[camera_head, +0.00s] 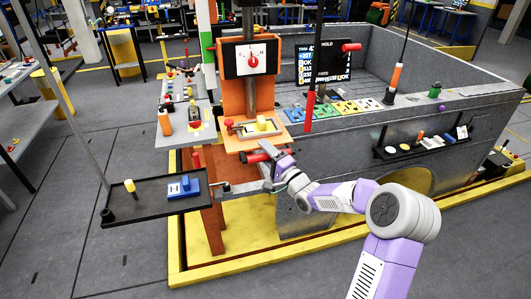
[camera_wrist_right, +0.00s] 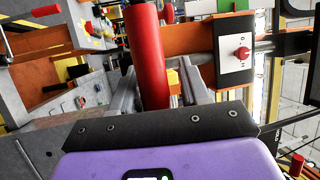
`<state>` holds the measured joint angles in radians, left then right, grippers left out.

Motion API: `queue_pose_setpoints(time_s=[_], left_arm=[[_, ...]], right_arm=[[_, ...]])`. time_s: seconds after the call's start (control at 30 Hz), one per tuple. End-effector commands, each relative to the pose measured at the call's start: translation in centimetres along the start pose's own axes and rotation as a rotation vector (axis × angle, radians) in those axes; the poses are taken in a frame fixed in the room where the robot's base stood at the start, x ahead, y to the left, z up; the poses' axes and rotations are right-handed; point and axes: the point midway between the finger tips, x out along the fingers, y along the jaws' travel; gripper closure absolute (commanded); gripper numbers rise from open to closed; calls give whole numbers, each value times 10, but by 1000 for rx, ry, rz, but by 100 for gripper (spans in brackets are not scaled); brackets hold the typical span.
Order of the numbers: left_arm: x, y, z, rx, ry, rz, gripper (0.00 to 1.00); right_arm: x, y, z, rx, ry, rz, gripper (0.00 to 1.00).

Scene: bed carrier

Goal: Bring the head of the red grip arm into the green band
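A red cylindrical grip (camera_head: 262,156) lies almost level in front of the orange column, at my right gripper (camera_head: 270,168). In the right wrist view the red grip (camera_wrist_right: 148,55) runs up between the two grey fingers of the right gripper (camera_wrist_right: 160,88). It is nearer the left finger, and a gap shows to the right finger, so the gripper looks open around it. I cannot tell whether it touches. A green band (camera_head: 206,40) shows on the upright white strip left of the column; a green patch (camera_wrist_right: 211,5) shows in the wrist view. The grip arm's head is not clearly distinguishable. My left gripper is out of view.
The orange column carries a white dial (camera_head: 251,59) with a red knob. A black tray (camera_head: 145,206) with a blue block (camera_head: 183,188) juts out at left. A second red grip (camera_head: 309,108) hangs upright right of the column. The grey walled bed (camera_head: 415,112) stands at right.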

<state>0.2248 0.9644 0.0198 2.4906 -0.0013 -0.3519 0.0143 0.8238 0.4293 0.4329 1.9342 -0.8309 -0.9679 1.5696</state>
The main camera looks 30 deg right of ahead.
Motion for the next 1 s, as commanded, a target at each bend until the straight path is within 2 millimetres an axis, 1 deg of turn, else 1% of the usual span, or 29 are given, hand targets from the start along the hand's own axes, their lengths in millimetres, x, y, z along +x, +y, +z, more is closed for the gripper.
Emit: queue_pose_setpoints(time_s=[0.27, 0.37, 0.47, 0.6, 0.73, 0.83, 1.0], left_arm=[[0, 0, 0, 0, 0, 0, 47], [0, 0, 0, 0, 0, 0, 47], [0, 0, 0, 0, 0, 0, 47], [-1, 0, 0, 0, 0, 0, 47], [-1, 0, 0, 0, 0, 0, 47], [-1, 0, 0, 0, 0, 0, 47], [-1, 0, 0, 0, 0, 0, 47]], right_arm=[[0, 2, 0, 3, 0, 5, 47], [-4, 2, 0, 3, 1, 6, 47], [-16, 2, 0, 2, 1, 8, 47], [-40, 1, -1, 1, 3, 7, 47], [-60, 1, -1, 0, 2, 6, 47], [-70, 1, 0, 1, 1, 5, 47], [-76, 1, 0, 2, 0, 3, 47]])
